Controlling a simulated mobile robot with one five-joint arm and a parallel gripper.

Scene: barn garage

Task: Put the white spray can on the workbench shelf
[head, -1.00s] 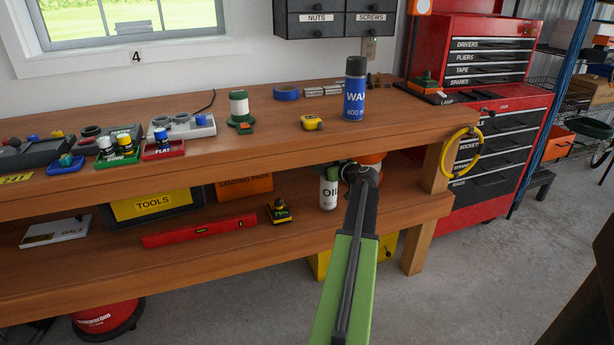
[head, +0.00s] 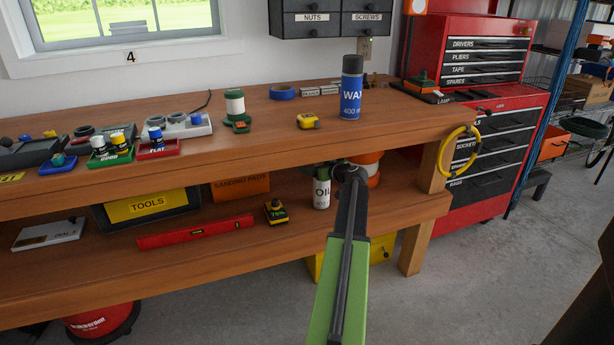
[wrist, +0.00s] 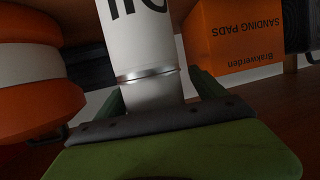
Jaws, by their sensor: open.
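The white spray can, labelled OIL, (head: 321,190) stands upright on the workbench's lower shelf (head: 230,256), below the front of the bench top. My gripper (head: 336,170) is at its right side, near its upper part, its fingers mostly hidden in the head view. In the wrist view the can (wrist: 143,40) shows upside down between the green fingers of my gripper (wrist: 160,88). The jaws are open, one finger on each side of the can. I cannot tell whether either finger touches it.
An orange-and-white object (head: 370,165) stands close right of the can. An orange sanding-pads box (head: 240,187), a yellow-and-black block (head: 276,212) and a red level (head: 195,232) are left on the shelf. A blue wax can (head: 351,95) stands on the bench top (head: 240,140).

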